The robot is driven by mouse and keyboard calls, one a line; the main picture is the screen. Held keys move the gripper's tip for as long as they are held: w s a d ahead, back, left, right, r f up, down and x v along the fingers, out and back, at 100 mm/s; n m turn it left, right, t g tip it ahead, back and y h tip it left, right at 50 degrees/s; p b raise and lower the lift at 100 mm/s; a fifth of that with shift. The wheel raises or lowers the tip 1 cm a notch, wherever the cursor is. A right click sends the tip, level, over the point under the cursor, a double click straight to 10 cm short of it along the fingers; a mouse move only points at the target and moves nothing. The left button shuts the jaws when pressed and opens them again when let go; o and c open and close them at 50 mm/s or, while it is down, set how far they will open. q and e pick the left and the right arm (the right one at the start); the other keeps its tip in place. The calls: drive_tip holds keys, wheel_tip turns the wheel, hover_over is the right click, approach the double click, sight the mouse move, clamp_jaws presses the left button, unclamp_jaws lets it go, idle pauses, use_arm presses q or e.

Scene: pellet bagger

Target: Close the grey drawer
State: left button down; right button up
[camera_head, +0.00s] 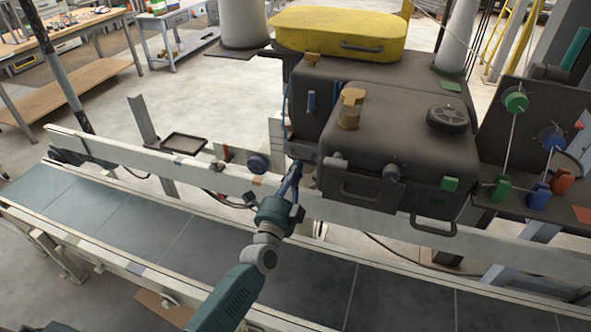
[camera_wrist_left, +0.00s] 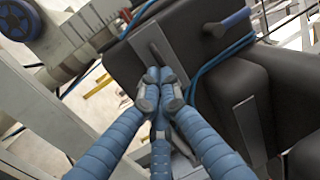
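My left gripper (camera_head: 293,172) reaches up to the left side of the dark machine in the head view. In the left wrist view its blue fingers (camera_wrist_left: 158,84) come together at their tips, with nothing clearly held between them. The tips are at the lower end of a dark bar handle on a light grey panel (camera_wrist_left: 184,48), which looks like the grey drawer's front. I cannot tell whether they touch it. The fingers hide the panel's lower part, so how far the drawer stands out is unclear. In the head view the drawer is not clearly visible. My right gripper is not in view.
The dark machine (camera_head: 400,135) carries a yellow case (camera_head: 338,35) on top. A conveyor belt (camera_head: 205,245) with pale rails runs in front. Blue cables (camera_wrist_left: 208,68) and another grey panel (camera_wrist_left: 248,128) are right of my fingers. A blue round knob (camera_wrist_left: 18,18) is upper left.

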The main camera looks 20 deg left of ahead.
sight(302, 155)
use_arm(q)
drive_tip(key=shift+w, duration=0.35)
drive_tip(key=w+b, duration=0.1)
drive_tip(key=w, duration=0.4)
drive_tip(key=shift+w+d+r+b, duration=0.1)
drive_tip(key=shift+r+b, duration=0.05)
drive_tip(key=shift+b, duration=0.2)
